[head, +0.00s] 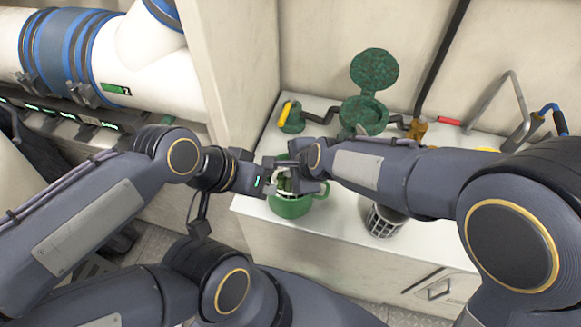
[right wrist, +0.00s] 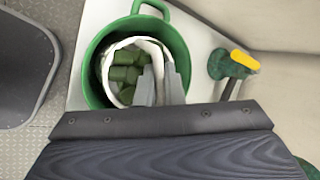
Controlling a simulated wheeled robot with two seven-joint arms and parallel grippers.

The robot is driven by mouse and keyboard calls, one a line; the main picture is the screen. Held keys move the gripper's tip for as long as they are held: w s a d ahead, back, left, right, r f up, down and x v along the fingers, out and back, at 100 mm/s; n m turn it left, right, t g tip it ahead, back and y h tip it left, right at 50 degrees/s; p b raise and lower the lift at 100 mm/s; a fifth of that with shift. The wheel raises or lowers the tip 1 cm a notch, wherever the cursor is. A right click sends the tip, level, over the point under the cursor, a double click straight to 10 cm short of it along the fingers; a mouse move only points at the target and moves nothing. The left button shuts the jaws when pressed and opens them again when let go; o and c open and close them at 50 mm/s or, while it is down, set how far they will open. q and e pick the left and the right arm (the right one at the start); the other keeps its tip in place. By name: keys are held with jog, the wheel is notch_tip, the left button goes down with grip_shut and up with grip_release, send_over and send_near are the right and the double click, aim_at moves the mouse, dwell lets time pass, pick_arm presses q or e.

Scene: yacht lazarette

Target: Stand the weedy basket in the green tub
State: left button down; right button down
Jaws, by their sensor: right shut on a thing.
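The green tub (head: 291,206) stands near the left front edge of the white counter, and its rim and handle show in the right wrist view (right wrist: 97,62). The weedy basket, a pale round basket (right wrist: 122,43) with dark green lumps inside, is within the tub's rim. Whether its base touches the tub floor is hidden. My right gripper (right wrist: 160,82) is shut on the basket's near wall, reaching down over the tub. In the head view it is at the tub's mouth (head: 292,186). My left gripper (head: 268,180) is beside the tub's left rim; its fingers are too unclear to read.
A green strainer housing (head: 364,116) with its lid (head: 374,69) raised stands at the back. A yellow-handled green valve (head: 291,117) is left of it. A dark lattice basket (head: 382,220) stands right of the tub, partly under my right arm. A wall bounds the counter's left.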

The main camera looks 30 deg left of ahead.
jog(key=shift+f, duration=0.2)
jog(key=c, duration=1.5)
grip_release()
jog(key=shift+c, duration=0.2)
jog(key=shift+r, duration=0.1)
jog(key=shift+d+r, duration=0.1)
jog(key=shift+r, duration=0.15)
jog(key=p+v, duration=0.2)
jog(key=v, duration=0.9)
jog(key=shift+r, duration=0.3)
jog(key=shift+d, duration=0.25)
